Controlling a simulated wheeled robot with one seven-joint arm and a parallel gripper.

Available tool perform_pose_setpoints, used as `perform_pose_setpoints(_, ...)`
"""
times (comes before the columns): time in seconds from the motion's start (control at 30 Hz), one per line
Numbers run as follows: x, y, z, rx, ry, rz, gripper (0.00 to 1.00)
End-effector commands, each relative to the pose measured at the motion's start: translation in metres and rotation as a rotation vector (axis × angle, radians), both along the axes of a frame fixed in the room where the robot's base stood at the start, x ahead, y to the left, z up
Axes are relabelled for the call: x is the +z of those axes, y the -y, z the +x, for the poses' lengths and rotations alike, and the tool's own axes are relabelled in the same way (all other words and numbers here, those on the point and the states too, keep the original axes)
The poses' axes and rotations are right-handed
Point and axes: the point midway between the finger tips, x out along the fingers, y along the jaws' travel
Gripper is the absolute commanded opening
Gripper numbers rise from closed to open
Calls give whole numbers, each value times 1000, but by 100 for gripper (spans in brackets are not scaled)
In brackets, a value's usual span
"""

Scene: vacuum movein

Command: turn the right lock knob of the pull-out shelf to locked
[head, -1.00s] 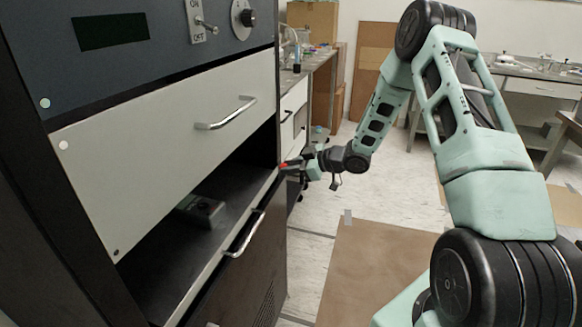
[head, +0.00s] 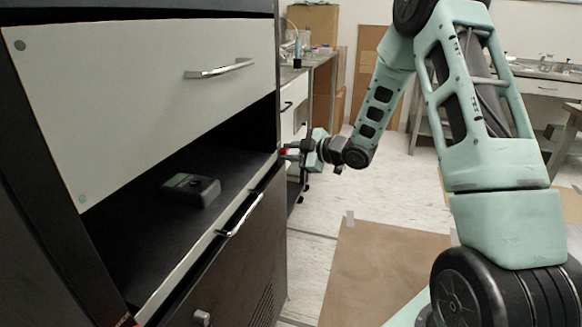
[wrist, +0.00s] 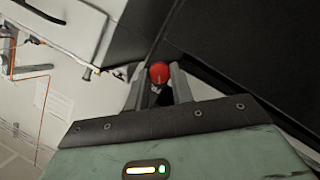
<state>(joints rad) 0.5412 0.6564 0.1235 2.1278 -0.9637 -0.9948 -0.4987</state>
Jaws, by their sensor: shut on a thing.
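The pull-out shelf (head: 150,228) is a dark board with a pale front edge, set in the open bay of the cabinet. Its right lock knob (head: 283,152) is small and red, at the far right end of that edge. In the wrist view the red knob (wrist: 159,72) sits between my two fingertips. My gripper (head: 290,151) is shut on the knob, reaching it from the right; it also shows in the wrist view (wrist: 158,84). The fingers hide part of the knob, and I cannot read its lock position. Another red knob (head: 127,321) shows partly at the shelf's near left end.
A dark box (head: 190,189) lies on the shelf. A pale drawer front with a metal handle (head: 220,69) is above, and a dark lower door with a handle (head: 243,214) is below. A side bench (head: 320,58) stands behind. The floor right of the cabinet is open, with a brown sheet (head: 375,265).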

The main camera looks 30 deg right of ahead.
Motion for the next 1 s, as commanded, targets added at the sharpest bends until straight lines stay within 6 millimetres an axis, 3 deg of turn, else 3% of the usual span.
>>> perform_pose_setpoints(0.07,-11,-2,-1,2,47,-59,0)
perform_pose_setpoints(1.0,-17,-3,-3,0,548,-701,0)
